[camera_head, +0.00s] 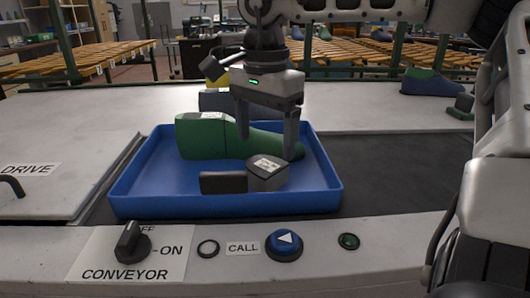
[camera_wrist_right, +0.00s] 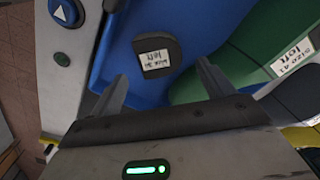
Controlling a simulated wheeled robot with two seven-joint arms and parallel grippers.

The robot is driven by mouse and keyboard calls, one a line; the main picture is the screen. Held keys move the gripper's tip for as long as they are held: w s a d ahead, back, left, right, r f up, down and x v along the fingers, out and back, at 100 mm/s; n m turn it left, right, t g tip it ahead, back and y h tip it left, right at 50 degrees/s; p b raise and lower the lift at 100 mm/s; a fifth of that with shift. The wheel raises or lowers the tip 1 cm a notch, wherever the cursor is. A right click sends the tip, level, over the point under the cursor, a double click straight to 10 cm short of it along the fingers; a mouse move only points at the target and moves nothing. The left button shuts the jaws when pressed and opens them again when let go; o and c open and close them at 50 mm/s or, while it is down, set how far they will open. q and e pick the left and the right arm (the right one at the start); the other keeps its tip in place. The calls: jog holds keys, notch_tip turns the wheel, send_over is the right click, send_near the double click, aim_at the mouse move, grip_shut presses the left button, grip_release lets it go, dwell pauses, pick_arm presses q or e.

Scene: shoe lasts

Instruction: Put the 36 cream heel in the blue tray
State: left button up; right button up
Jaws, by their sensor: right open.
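The blue tray (camera_head: 130,190) lies across the middle of the head view; its floor also shows in the wrist view (camera_wrist_right: 150,18). A small grey heel-shaped block (camera_head: 268,178) with a white label on its dark top sits in the tray near its front. It shows in the wrist view (camera_wrist_right: 157,68) as dark, with a label that I cannot read for certain. I cannot see a cream colour on it. My right gripper (camera_head: 267,152) is open and empty above this block, fingers pointing down. In the wrist view, its fingertips (camera_wrist_right: 162,73) are either side of the block. My left gripper is not in view.
A green shoe last (camera_head: 202,137), labelled size 41 left in the wrist view, lies in the tray behind the block. A dark block (camera_head: 223,183) is beside it. A blue-green last (camera_head: 432,83) stands at the back right. The dark belt (camera_head: 395,180) right of the tray is clear.

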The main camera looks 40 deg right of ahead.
aim_at(265, 163)
notch_tip(265, 163, up, 6)
jog(key=shift+p, duration=0.4)
dwell(0.4)
